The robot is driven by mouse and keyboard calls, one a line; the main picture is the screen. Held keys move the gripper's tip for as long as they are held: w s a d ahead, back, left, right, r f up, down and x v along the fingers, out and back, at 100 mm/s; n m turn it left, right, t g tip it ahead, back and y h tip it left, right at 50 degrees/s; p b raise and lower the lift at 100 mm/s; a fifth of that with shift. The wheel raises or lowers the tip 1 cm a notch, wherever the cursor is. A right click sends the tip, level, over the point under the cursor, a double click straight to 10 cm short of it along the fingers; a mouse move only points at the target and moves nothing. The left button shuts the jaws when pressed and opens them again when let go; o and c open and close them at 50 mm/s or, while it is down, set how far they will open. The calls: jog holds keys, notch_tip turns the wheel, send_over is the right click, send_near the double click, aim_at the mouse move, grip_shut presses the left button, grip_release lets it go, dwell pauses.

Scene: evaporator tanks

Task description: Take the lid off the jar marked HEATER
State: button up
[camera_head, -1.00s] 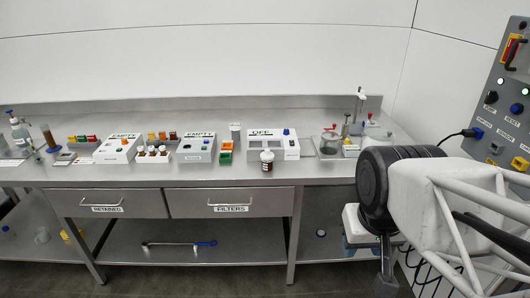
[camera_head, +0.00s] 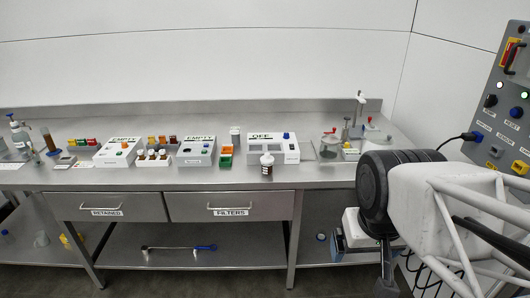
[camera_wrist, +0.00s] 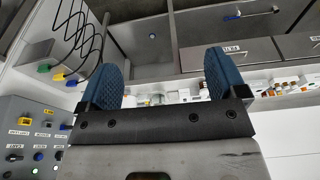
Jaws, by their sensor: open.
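My gripper (camera_wrist: 165,72) shows in the wrist view with its two blue ridged fingers wide apart and nothing between them. No label reading HEATER is legible. A small jar with a white lid and dark body (camera_head: 267,160) stands near the bench's front edge. I cannot tell which one is the HEATER jar.
A steel bench (camera_head: 225,174) carries a white unit marked OFF (camera_head: 290,154), two marked EMPTY, small bottles (camera_head: 151,155) and an orange-green bin (camera_head: 226,157). Two drawers sit below. A control panel (camera_head: 503,105) stands at the right. Some bench front is clear.

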jog(key=w+a+r+m, duration=0.1)
jog(key=w+r+m, duration=0.1)
jog(key=w, duration=0.6)
jog(key=w+a+r+m, duration=0.1)
jog(key=w+r+m, duration=0.15)
jog(key=w, duration=0.45)
jog(key=m+g, duration=0.3)
jog(key=m, duration=0.7)
send_over(267, 157)
jog(key=f, duration=1.5)
jog(key=shift+w+d, duration=0.25)
jog(key=shift+d, duration=0.1)
jog(key=shift+w+a+f, duration=0.15)
jog(key=shift+w+f, duration=0.2)
jog(key=shift+w, duration=0.05)
jog(key=shift+f, duration=1.3)
